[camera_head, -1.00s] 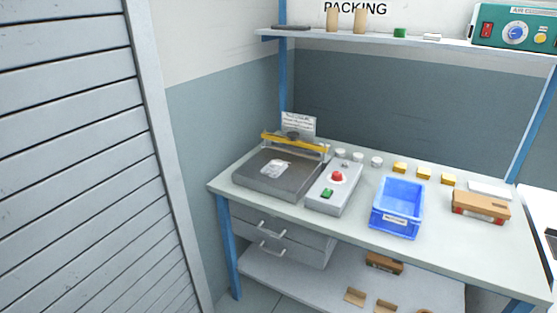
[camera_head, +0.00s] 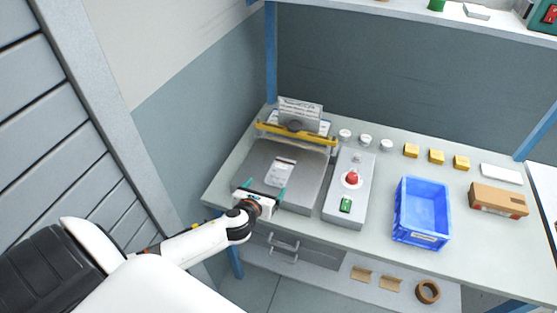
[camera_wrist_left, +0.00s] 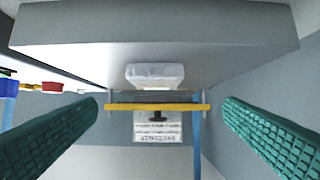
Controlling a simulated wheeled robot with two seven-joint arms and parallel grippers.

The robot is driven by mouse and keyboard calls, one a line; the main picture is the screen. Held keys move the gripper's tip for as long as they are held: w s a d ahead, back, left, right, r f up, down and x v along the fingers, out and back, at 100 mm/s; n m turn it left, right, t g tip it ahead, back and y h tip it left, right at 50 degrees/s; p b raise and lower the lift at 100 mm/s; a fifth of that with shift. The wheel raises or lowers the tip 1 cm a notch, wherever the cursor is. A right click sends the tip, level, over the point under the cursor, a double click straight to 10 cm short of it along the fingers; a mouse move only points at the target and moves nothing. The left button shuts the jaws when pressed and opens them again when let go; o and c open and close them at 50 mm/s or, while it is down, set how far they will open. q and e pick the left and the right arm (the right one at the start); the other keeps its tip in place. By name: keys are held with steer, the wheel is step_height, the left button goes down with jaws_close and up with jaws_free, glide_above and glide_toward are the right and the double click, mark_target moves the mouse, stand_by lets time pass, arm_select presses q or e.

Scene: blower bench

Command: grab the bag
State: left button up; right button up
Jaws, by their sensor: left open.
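The bag (camera_head: 283,171) is small and clear with a whitish label or contents. It lies flat on the grey plate of the sealing machine (camera_head: 312,185), in front of its yellow bar (camera_head: 297,133). My left gripper (camera_head: 264,189) is open at the near edge of the plate, just short of the bag. In the left wrist view the bag (camera_wrist_left: 155,76) shows between the two green fingers (camera_wrist_left: 158,140), farther off and apart from them. My right gripper is not in view.
Right of the machine is a control box (camera_head: 349,187) with a red button and a green switch. Farther right are a blue bin (camera_head: 421,211), yellow blocks (camera_head: 436,156) and a brown box (camera_head: 498,200). A shelf (camera_head: 420,12) spans above. A shutter wall (camera_head: 60,120) stands left.

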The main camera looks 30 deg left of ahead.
arm_select(q)
steer(key=b, duration=0.4)
glide_toward(279, 173)
steer(key=x, duration=0.3)
steer(key=shift+f, duration=0.25)
steer(key=shift+w+a+f, duration=0.25)
steer(key=shift+w+a, duration=0.05)
steer(key=shift+w, duration=0.25)
steer(key=b+x, duration=0.3)
steer(key=x, duration=0.1)
steer(key=shift+d+b, duration=0.1)
steer(key=shift+b, duration=0.3)
steer(key=shift+w, duration=0.4)
steer(key=shift+r, duration=0.1)
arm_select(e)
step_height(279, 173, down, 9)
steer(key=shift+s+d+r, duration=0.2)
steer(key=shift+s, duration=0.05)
arm_select(q)
steer(key=shift+s, duration=0.1)
steer(key=shift+c, duration=1.1)
steer(key=c, duration=0.9)
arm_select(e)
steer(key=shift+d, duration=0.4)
